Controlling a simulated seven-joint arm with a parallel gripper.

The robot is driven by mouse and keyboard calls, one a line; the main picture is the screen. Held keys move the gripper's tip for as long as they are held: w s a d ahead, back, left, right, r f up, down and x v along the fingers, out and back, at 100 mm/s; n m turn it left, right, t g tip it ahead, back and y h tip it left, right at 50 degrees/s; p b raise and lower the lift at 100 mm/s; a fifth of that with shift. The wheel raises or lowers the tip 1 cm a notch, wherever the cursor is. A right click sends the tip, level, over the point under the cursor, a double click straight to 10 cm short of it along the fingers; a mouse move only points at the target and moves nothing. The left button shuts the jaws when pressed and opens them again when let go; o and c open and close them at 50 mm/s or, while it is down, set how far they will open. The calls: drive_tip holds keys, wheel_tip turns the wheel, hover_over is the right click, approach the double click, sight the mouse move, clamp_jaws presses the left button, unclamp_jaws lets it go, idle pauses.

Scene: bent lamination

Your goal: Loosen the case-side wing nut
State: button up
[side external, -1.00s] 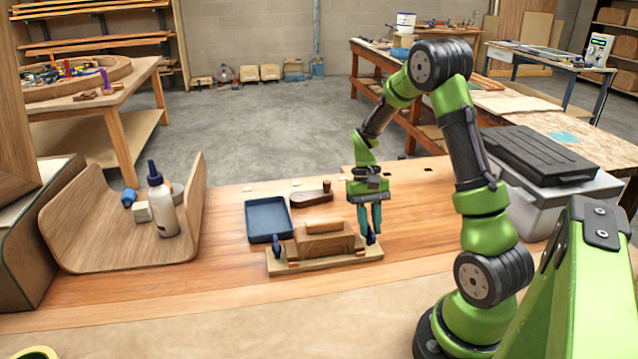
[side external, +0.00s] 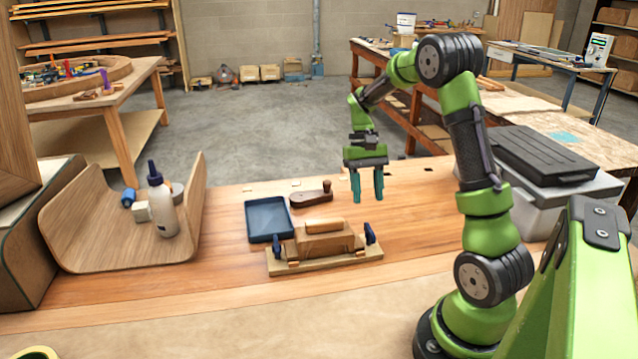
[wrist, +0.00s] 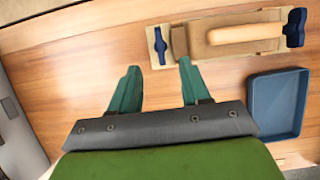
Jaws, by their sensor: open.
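A clamping jig with a pale wooden base (side external: 330,264) holds a brown wooden block (side external: 325,243) with a rounded handle on top. A dark blue wing nut (side external: 370,234) stands at the jig's right end, on the side of the grey case; it also shows in the wrist view (wrist: 160,46). A second blue wing nut (side external: 277,246) is at the left end, also in the wrist view (wrist: 295,27). My gripper (side external: 368,198) is open and empty, above and apart from the case-side wing nut. Its teal fingers also show in the wrist view (wrist: 160,66).
A blue tray (side external: 268,238) lies behind the jig, with a dark wooden tool (side external: 311,195) beside it. A curved wooden panel (side external: 100,240) holding a glue bottle (side external: 162,205) is at left. A grey case (side external: 550,195) with a black lid stands at right.

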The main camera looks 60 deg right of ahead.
drive_tip(key=v, duration=0.9)
drive_tip(key=shift+d, duration=0.1)
